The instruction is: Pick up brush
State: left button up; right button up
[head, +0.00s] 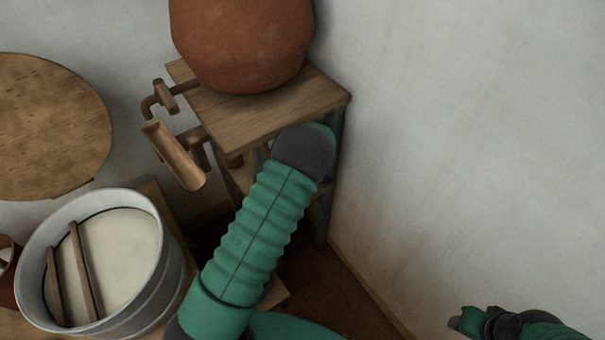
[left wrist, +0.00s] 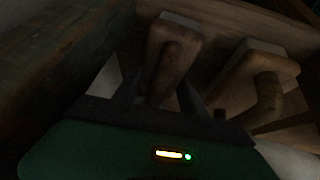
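No brush can be told for certain. In the head view a brown hooked piece (head: 152,103) and a long trough-like wooden piece (head: 173,157) stick out from the left side of a wooden stand. The dark left wrist view shows two wooden blocks with rounded handles, one near the middle (left wrist: 168,72) and one at right (left wrist: 266,95). My left gripper (left wrist: 178,95) is close to the middle handle; its fingers are mostly lost in shadow, and my forearm hides it in the head view. My right gripper (head: 474,321) is low at right, away from the stand; its opening is unclear.
A large clay pot (head: 243,45) stands on the wooden stand (head: 320,95) in the wall corner. A metal tub (head: 170,270) with pale contents and two sticks is at lower left. A round woven disc (head: 50,125) leans on the wall. Bare wall (head: 470,150) fills the right.

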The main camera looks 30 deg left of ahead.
pick_arm(q)
jog(key=shift+a+f, duration=0.15)
jog(key=shift+a, duration=0.15)
jog(key=c, duration=0.5)
jog(key=shift+d, duration=0.1)
jog(key=c, duration=0.4)
jog(key=shift+d, duration=0.2)
jog(key=shift+c, duration=0.2)
